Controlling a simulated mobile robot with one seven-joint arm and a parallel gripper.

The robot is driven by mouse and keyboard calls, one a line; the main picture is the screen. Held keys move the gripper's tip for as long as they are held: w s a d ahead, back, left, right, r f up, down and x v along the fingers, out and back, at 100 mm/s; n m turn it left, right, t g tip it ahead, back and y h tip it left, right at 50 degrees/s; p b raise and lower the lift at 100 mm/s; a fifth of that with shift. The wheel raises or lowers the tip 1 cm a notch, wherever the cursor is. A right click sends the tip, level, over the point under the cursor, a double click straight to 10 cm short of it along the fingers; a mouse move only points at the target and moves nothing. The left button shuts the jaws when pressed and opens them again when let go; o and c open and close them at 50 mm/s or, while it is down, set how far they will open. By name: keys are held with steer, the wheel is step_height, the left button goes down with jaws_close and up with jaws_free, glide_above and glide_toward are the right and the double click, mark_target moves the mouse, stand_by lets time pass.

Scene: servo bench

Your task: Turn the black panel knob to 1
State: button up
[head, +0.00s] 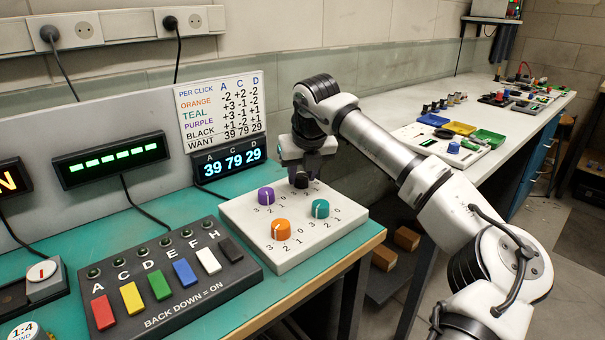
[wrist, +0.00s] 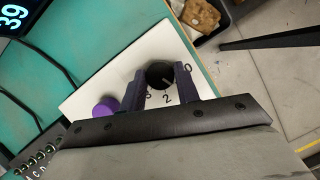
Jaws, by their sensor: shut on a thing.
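The black panel knob (head: 301,181) sits at the back of the white knob panel (head: 240,213); it also shows in the wrist view (wrist: 157,73). My gripper (head: 303,173) is over it from above, its two dark fingers on either side and shut on it. In the wrist view, the knob's pale pointer line slants to the lower right, between the printed 2 and 0. The 1 is not visible there, and a finger covers part of the dial. The purple knob (head: 266,195), orange knob (head: 281,230) and teal knob (head: 320,208) stand on the same panel.
The display (head: 230,163) reads 39 79 29, matching the WANT row on the card (head: 222,105) behind it. A dark switch box (head: 170,280) with coloured keys stands left of the panel. A cluttered second bench (head: 400,95) lies behind my arm.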

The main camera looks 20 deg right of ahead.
steer(key=o, duration=1)
steer(key=shift+c, duration=0.2)
steer(key=shift+r, duration=0.1)
steer(key=v, duration=1.3)
steer(key=shift+s+r, duration=0.15)
steer(key=shift+r, duration=0.15)
